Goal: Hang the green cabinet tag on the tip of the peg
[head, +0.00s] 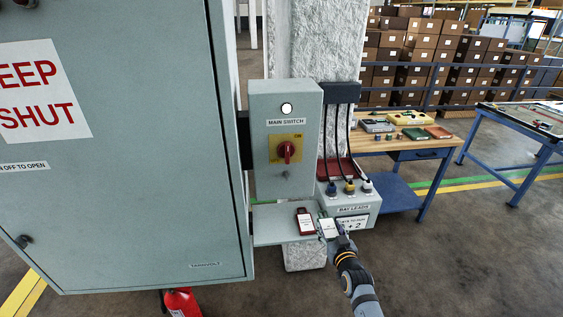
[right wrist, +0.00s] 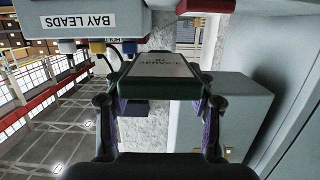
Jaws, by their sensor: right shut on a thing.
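The green tag (head: 327,229) has a white label and is at the right end of the grey shelf in the head view. My right gripper (head: 339,232) is shut on it. In the right wrist view the tag (right wrist: 158,82) sits between the two fingers (right wrist: 156,108), its label facing the camera. I cannot tell in the head view whether it touches the shelf. A small grey stub (head: 287,174) sticks out below the red switch handle; I cannot tell if it is the peg. My left gripper is not in view.
A red tag (head: 305,222) is just left of the green one on the shelf (head: 275,236). The main switch box (head: 264,107) stands above the shelf. The bay leads box (head: 365,208) with plugs and hanging cables is close on the right. A large cabinet (head: 130,200) fills the left.

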